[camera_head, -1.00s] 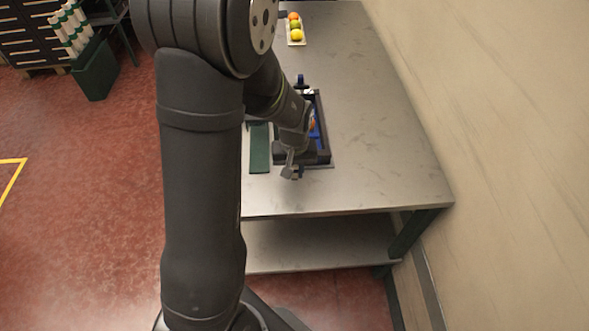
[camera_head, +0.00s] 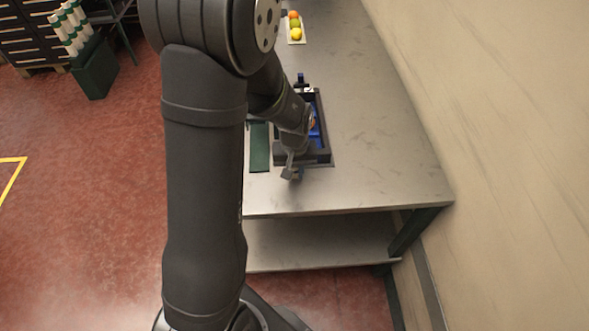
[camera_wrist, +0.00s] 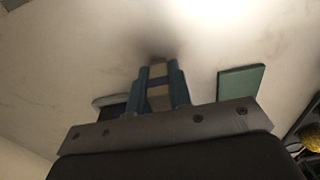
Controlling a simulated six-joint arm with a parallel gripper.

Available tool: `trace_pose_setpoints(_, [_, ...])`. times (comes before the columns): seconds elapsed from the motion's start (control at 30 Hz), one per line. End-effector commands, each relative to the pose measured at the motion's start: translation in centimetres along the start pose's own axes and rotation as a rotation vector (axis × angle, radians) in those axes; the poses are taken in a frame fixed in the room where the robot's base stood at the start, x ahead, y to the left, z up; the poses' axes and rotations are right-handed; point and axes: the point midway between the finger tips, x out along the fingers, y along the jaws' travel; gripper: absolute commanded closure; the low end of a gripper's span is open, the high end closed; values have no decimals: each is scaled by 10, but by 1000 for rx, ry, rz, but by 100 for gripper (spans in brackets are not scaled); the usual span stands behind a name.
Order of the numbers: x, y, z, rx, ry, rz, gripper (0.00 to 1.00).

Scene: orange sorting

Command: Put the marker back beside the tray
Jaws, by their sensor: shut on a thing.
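My gripper (camera_head: 291,174) is low over the near end of the dark tray (camera_head: 325,158) in the head view. In the wrist view my gripper (camera_wrist: 158,75) has its two blue-teal fingers close together around a small pale piece with a darker band (camera_wrist: 158,83). I take this to be the marker, though its outline is mostly hidden by the fingers. The tray has a blue interior, and my arm hides part of it. In the wrist view a dark shape on a pale edge, at left behind the fingers, is too covered to name.
A green pad (camera_head: 259,150) lies left of the tray; it also shows in the wrist view (camera_wrist: 241,82). A pale strip with orange, green and yellow fruit (camera_head: 296,34) is at the table's far end. The metal table (camera_head: 385,150) is clear on the right, up to the wall.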

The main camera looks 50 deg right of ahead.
Motion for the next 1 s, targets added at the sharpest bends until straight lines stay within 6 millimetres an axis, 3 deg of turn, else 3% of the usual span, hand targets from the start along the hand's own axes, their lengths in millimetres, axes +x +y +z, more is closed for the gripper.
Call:
trace_pose_setpoints(0.27, [2,0,0,0,0,0,100])
trace_pose_setpoints(0.3, [2,0,0,0,0,0,76])
trace_pose_setpoints(0.4, [2,0,0,0,0,0,56])
trace_pose_setpoints(0.6, [2,0,0,0,0,0,56])
trace_pose_setpoints(0.7, [2,0,0,0,0,0,38])
trace_pose_setpoints(1.0, [1,0,0,0,0,0,38])
